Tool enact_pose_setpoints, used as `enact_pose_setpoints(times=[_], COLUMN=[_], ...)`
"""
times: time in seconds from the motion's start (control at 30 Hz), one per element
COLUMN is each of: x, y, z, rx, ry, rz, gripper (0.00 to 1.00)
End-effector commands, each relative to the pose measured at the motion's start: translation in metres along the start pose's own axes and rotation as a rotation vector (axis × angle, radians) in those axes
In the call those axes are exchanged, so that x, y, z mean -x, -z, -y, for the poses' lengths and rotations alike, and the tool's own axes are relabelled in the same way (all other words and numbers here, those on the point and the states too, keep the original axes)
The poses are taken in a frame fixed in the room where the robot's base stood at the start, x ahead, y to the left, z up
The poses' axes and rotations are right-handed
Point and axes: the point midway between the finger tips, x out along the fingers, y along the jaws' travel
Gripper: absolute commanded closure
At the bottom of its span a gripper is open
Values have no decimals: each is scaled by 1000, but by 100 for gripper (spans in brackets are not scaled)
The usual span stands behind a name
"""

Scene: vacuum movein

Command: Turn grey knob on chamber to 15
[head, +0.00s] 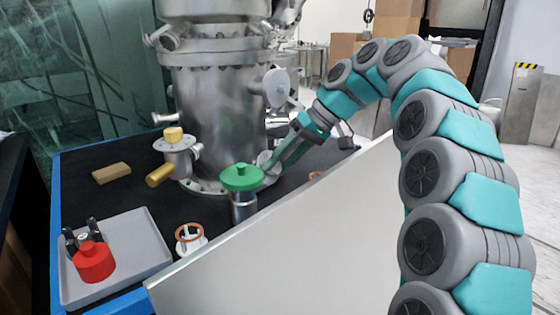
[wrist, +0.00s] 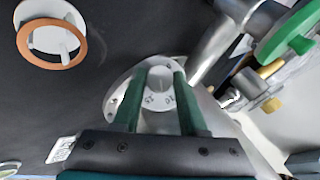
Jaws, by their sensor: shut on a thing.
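The steel vacuum chamber (head: 212,115) stands upright on the black table top. In the head view my gripper (head: 274,164) reaches down to the right side of the chamber's base, and the knob is mostly hidden behind the fingers and the green-topped part.
A green handwheel (head: 242,177) on a metal valve stands just left of my gripper. A copper-coloured ring (head: 190,237) on a white flange lies in front. A grey tray (head: 135,251) holds a red part (head: 94,262). A brown block (head: 111,173) lies at left.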

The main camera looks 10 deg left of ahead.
Motion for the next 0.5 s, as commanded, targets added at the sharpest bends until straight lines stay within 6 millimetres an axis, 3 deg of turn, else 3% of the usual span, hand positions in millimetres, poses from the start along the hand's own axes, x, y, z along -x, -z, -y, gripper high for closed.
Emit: enact_pose_setpoints(times=[0.5], x=[0], y=[0], z=[-2], rx=[-75], ry=[66], rz=[0], gripper=[100])
